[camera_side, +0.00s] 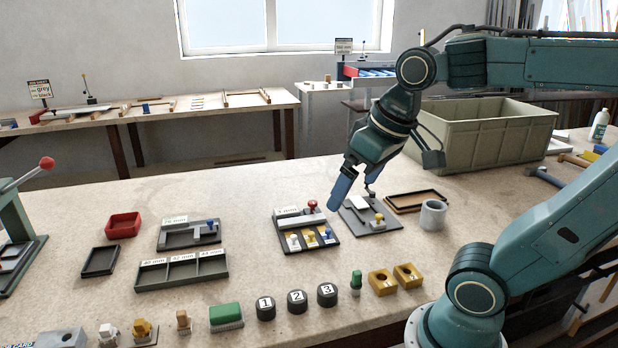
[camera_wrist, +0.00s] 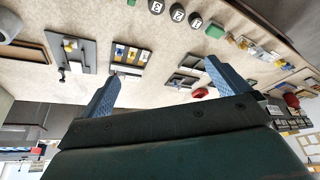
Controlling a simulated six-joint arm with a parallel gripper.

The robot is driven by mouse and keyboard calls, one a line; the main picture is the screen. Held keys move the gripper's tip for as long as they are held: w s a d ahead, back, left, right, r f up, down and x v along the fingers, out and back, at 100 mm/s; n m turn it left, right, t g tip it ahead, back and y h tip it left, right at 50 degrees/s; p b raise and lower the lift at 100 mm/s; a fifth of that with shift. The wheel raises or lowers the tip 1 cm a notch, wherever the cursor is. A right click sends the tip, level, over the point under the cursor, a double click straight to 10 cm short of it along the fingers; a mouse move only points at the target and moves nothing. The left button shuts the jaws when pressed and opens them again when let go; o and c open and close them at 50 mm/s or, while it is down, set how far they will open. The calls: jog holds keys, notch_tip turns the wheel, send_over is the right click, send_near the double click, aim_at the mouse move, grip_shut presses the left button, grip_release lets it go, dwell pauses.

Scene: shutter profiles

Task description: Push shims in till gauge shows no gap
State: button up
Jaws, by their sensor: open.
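A dark fixture labelled with a length (camera_side: 290,212) lies near the middle of the table. It has a pale bar, a red knob (camera_side: 312,205) and small white, yellow and blue shim-like pieces (camera_side: 311,238) along its front. It also shows in the wrist view (camera_wrist: 137,70). Right of it, a grey plate (camera_side: 381,227) carries a pale block, a yellow-knobbed piece and a dark post; which part is the gauge I cannot tell. My gripper (camera_side: 335,207) is above and beside these, open and empty; its two blue fingers spread wide in the wrist view (camera_wrist: 163,70). Any gap at the shims is too small to see.
A labelled tray (camera_side: 183,285), a red tray (camera_side: 123,225) and numbered black pucks (camera_side: 297,302) lie left and in front. A grey cylinder (camera_side: 433,215) and a large olive bin (camera_side: 480,140) stand at right.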

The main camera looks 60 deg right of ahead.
jog(key=shift+n+t, duration=0.6)
jog(key=shift+n, duration=0.3)
jog(key=s, duration=0.1)
jog(key=s+a+f, duration=0.1)
jog(key=s+a, duration=0.1)
jog(key=shift+s+a+f, duration=0.1)
jog(key=shift+s+f, duration=0.05)
jog(key=shift+f, duration=0.25)
jog(key=c, duration=0.8)
jog(key=shift+w, duration=0.25)
jog(key=c, duration=0.4)
jog(key=shift+w+d+n, duration=0.4)
jog(key=shift+w+n, duration=0.2)
jog(key=shift+n, duration=0.2)
jog(key=c, duration=0.6)
jog(key=w+d+f+n+g, duration=0.1)
jog(key=w+n, duration=0.1)
jog(key=w+d+f+n+g+h, duration=0.1)
jog(key=w+n, duration=0.2)
jog(key=w+d+f+n, duration=0.1)
jog(key=w+d+n, duration=0.1)
jog(key=shift+w+g, duration=0.3)
jog(key=shift+g, duration=0.1)
grip_shut()
jog(key=w+d+f+n+g+h, duration=0.2)
jog(key=w+d+f+n, duration=0.3)
jog(key=w+f+n, duration=0.2)
jog(key=shift+f+n+g, duration=0.15)
jog(key=shift+n+g, duration=0.25)
jog(key=shift+n, duration=0.8)
